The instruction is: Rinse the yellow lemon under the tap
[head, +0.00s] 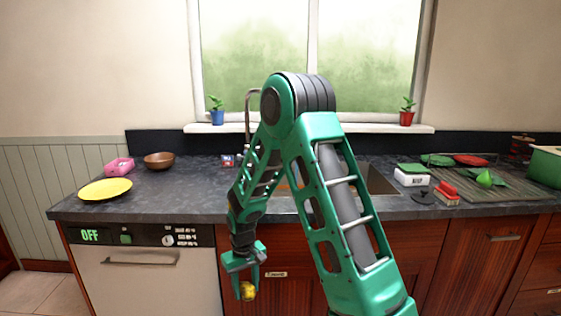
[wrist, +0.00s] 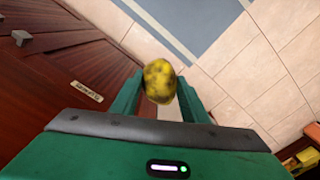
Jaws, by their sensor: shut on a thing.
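The yellow lemon (head: 248,291) is held between the fingers of my gripper (head: 246,280), low in front of the cabinet doors and below the counter edge. In the wrist view the lemon (wrist: 159,81) has dark patches and sits between the two green fingertips (wrist: 160,92), with floor tiles beyond it. My gripper is shut on it. The tap (head: 247,112) rises behind my arm, in front of the window, and only part of it shows. The sink (head: 376,182) is partly hidden by my arm.
The counter (head: 160,205) holds a yellow plate (head: 105,189), a pink container (head: 119,166) and a wooden bowl (head: 159,160) at the left. A white scale-like box (head: 411,179), a red-topped item (head: 446,192) and a drying rack (head: 480,185) are at the right. A dishwasher (head: 150,280) stands below left.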

